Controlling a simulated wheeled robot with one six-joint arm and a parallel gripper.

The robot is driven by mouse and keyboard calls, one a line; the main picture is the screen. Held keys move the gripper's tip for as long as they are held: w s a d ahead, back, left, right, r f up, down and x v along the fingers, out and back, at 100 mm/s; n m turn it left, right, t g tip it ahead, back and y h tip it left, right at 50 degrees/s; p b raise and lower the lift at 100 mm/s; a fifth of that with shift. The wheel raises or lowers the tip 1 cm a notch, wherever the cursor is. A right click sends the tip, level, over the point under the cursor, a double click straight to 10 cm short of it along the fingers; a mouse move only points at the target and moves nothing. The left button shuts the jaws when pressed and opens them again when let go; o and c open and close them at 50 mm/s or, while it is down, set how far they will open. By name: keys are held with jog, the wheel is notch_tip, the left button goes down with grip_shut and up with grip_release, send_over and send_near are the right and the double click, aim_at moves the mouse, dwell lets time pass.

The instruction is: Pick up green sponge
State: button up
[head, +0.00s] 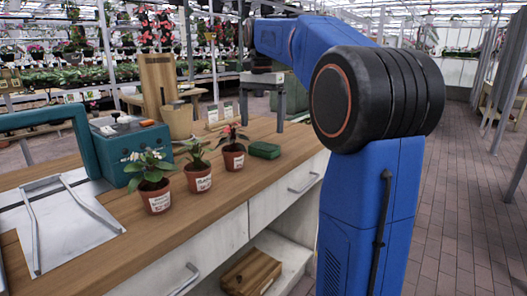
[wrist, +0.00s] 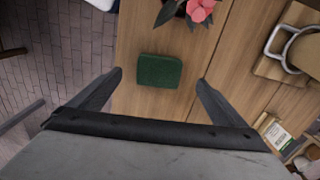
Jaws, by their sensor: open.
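The green sponge (head: 264,150) lies flat on the wooden counter in the head view, right of the potted plants. In the wrist view the sponge (wrist: 159,71) is a dark green block in the upper middle, ahead of my gripper and between the lines of its two fingers. My gripper (wrist: 158,80) is open and empty, its fingers spread wider than the sponge. In the head view my gripper (head: 262,100) hangs above the counter, behind the sponge. The fingers do not appear to touch the sponge.
Three potted plants stand in a row left of the sponge; the nearest to it is a red-flowered pot (head: 233,158). A wooden stand (head: 160,85) rises behind. The counter's front edge is close to the sponge.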

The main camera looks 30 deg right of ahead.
aim_at(262, 147)
jog(key=shift+f, duration=4)
jog(key=c, duration=1.1)
